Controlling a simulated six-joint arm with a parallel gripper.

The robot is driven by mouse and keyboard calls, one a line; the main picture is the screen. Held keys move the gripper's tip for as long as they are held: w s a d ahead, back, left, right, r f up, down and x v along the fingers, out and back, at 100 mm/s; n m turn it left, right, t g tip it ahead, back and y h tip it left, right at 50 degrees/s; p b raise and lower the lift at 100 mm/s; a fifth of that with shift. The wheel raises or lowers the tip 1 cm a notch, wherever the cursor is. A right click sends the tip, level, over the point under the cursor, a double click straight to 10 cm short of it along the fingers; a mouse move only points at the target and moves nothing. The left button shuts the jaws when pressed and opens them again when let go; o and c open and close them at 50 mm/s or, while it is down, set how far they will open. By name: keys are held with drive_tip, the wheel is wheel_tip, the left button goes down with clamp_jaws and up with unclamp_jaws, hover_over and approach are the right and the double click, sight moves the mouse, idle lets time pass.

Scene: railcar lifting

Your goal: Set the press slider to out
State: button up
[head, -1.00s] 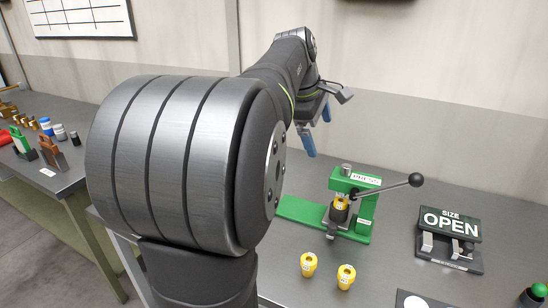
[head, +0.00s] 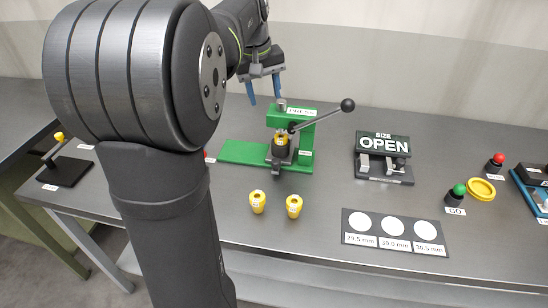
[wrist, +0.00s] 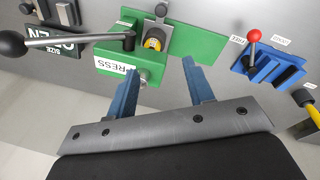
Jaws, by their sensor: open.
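The green press (head: 303,130) stands on the table with its lever ending in a black ball (head: 348,105). A grey slider (head: 283,160) sits at its front, with a yellow piece (head: 281,140) on it under the press head. In the wrist view the press (wrist: 150,72), the grey slider (wrist: 158,14) and the yellow piece (wrist: 153,43) also show. My gripper (head: 266,101) is open and empty, above and behind the press. In the wrist view its two blue fingers (wrist: 160,68) are apart, near the press body. I cannot tell whether they touch it.
Two yellow pieces (head: 257,202) (head: 294,206) stand in front of the press. A size gauge reading OPEN (head: 384,146) is to its right. A mat with white circles (head: 395,232) lies at the front. A blue fixture with a red-knobbed lever (wrist: 268,62) shows in the wrist view.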

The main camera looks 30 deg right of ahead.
sight(275, 162)
drive_tip(key=f+m, duration=0.3)
drive_tip(key=f, duration=0.4)
drive_tip(key=s+d+f+m+y, duration=0.1)
drive_tip(key=f+m, duration=0.2)
drive_tip(key=f, duration=0.4)
drive_tip(key=d+f+m+y, duration=0.1)
drive_tip(key=f+m, duration=0.2)
drive_tip(key=f, duration=0.5)
drive_tip(key=shift+s+f, duration=0.1)
drive_tip(key=shift+s, duration=0.3)
